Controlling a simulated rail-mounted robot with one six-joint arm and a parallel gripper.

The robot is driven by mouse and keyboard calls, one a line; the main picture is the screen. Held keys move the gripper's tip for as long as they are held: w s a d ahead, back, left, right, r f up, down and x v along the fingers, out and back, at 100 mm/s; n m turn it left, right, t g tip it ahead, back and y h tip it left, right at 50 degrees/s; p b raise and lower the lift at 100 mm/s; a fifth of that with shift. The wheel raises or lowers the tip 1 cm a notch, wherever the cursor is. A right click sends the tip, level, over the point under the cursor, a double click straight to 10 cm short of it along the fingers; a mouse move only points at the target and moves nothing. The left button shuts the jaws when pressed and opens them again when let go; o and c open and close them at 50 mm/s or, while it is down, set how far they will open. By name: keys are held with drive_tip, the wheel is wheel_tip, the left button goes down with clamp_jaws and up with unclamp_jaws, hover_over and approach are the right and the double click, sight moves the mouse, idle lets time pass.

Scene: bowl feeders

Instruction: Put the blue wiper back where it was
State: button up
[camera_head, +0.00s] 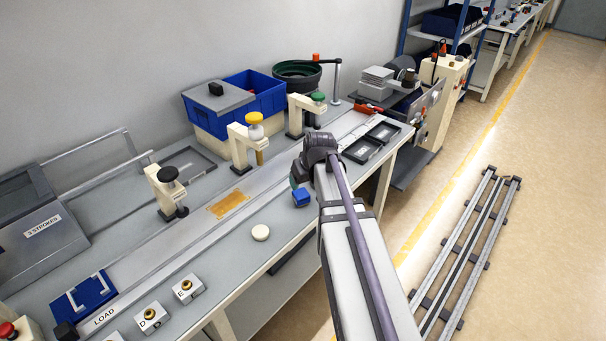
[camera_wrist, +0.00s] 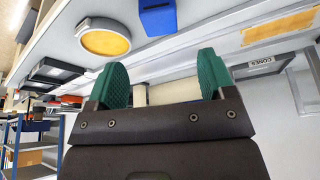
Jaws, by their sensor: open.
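The blue wiper (camera_head: 301,197) appears as a small blue block on the grey bench top, near its front edge. It also shows in the wrist view (camera_wrist: 158,17) at the top, beyond my fingertips and apart from them. My gripper (camera_wrist: 163,78) has two green fingers spread apart with nothing between them. In the head view my arm hides most of the gripper; a bit of green shows just left of the wrist, close above the wiper.
An orange rectangular patch (camera_head: 229,204) lies on the bench left of the wiper. A cream round piece (camera_head: 260,232) sits near the front edge. Cream posts with yellow (camera_head: 255,131) and green knobs stand behind. Black trays (camera_head: 362,150) lie to the right.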

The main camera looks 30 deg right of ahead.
drive_tip(key=s+a+g, duration=0.4)
drive_tip(key=s+a, duration=1)
drive_tip(key=a, duration=0.4)
drive_tip(key=shift+s+a+r+g, duration=0.2)
drive_tip(key=shift+s+r+g, duration=0.1)
drive_tip(key=shift+s, duration=0.1)
